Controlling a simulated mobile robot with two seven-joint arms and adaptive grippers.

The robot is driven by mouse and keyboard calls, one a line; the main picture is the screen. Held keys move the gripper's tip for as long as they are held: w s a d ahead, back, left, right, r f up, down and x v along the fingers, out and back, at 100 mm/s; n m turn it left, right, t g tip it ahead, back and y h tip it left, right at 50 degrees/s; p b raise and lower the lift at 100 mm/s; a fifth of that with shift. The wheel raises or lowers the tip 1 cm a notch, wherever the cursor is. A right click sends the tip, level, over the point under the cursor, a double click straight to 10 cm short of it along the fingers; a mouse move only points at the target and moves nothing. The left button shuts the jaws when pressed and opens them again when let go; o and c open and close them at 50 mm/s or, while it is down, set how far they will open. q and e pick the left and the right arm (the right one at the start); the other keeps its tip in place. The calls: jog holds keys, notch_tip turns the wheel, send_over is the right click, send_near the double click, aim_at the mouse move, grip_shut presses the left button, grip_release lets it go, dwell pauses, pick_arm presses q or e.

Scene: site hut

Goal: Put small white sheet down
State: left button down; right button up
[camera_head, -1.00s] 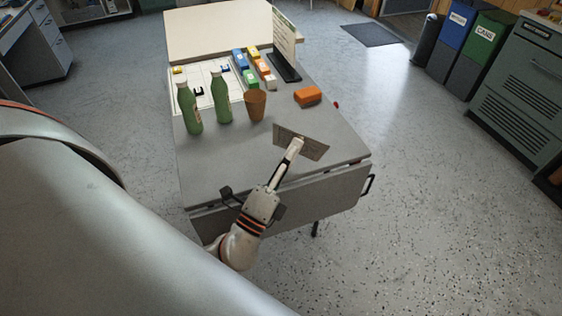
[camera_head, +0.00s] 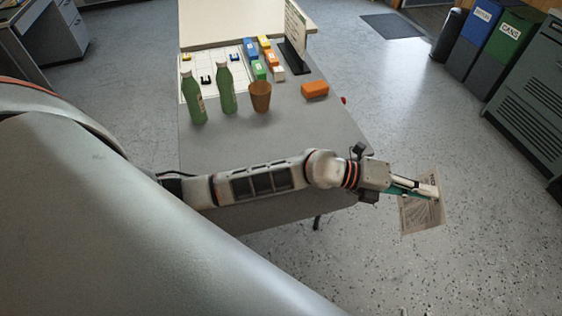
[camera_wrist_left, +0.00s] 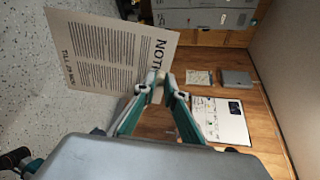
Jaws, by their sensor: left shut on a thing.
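The small white sheet (camera_head: 422,212) is a printed notice; in the left wrist view its heading (camera_wrist_left: 110,50) begins "NOT". My left gripper (camera_head: 432,192) is shut on the sheet near one edge, and its fingertips (camera_wrist_left: 158,88) meet there in the left wrist view. In the head view the gripper and sheet are past the right side of the grey table (camera_head: 240,150), with floor behind them. My left arm stretches across the table's near end. My right gripper is not in view.
Two green bottles (camera_head: 227,88), an orange-brown cup (camera_head: 260,97), an orange block (camera_head: 315,90) and several coloured blocks (camera_head: 265,60) stand on the table by a white grid sheet. An upright sign (camera_head: 296,35) stands behind. Bins (camera_head: 500,45) stand far right.

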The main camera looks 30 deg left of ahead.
aim_at(432, 215)
pick_arm(q)
jog(key=m+g, duration=0.1)
jog(key=g, duration=0.1)
jog(key=d+f+m+g+y, duration=0.1)
jog(key=g, duration=0.1)
jog(key=m+g+y, duration=0.1)
jog(key=shift+s+d+f+m+g, duration=0.3)
jog(key=shift+s+d+f+g, duration=0.05)
jog(key=shift+s+g, duration=0.05)
jog(key=shift+s+f+m+g+y, duration=0.2)
jog(key=shift+f+m+g+y, duration=0.1)
jog(key=shift+m+g+y, duration=0.25)
jog(key=a+r+m+y+p, duration=0.1)
jog(key=a+r+y, duration=0.3)
jog(key=a, duration=0.9)
jog(key=s+a+r+m+y+p, duration=0.1)
jog(key=a+r+m+y, duration=0.2)
jog(key=a, duration=0.9)
jog(key=s+a+r+m+g+y, duration=0.1)
jog(key=a+r+y, duration=0.4)
jog(key=a, duration=0.8)
jog(key=shift+s+a+r+m+p, duration=0.15)
jog(key=shift+a+r+m+p, duration=0.35)
jog(key=shift+r, duration=0.3)
jog(key=shift+d, duration=0.15)
